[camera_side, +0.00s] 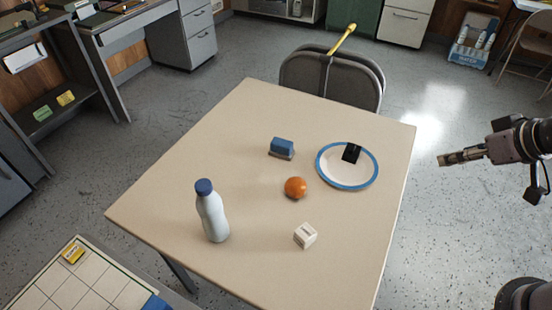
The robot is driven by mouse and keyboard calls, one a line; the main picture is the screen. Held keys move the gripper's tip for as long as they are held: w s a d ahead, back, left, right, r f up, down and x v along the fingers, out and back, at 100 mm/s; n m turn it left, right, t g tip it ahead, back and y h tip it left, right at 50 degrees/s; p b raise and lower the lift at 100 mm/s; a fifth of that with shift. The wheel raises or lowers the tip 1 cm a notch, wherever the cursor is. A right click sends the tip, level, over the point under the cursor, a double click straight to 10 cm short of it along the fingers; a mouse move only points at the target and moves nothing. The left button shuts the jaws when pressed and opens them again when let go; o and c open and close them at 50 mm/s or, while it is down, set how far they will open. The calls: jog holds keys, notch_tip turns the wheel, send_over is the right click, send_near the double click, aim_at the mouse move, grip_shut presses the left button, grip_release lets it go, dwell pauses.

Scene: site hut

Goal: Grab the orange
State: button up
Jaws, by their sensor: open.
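The orange (296,187) rests on the beige table (255,122), near its middle and in full view. My gripper (441,160) is at the right of the picture, beyond the table's right edge. It points left, towards the table, and is well apart from the orange. It is open, and nothing shows between its fingers.
A blue-rimmed plate (331,177) bearing a black block (351,153) stands right of the orange. A blue-and-grey block (282,148) lies behind it, a white cube (305,235) in front. A white bottle (212,215) with a blue cap stands left. A folding chair (310,75) is behind the table.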

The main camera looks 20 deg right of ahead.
dwell(0.4)
jog(key=o, duration=0.4)
jog(key=n+g+y, duration=0.2)
jog(key=n+g, duration=0.1)
jog(key=n, duration=0.9)
send_over(299, 184)
jog(key=s+d, duration=0.1)
jog(key=s, duration=0.2)
notch_tip(299, 184, down, 13)
jog(key=x, duration=0.4)
jog(key=shift+w+d+f, duration=0.1)
jog(key=shift+w+f, duration=0.05)
jog(key=shift+w, duration=0.15)
jog(key=shift+s+x, duration=0.15)
jog(key=shift+x, duration=0.8)
jog(key=shift+s+x, duration=0.15)
jog(key=shift+x, duration=1.7)
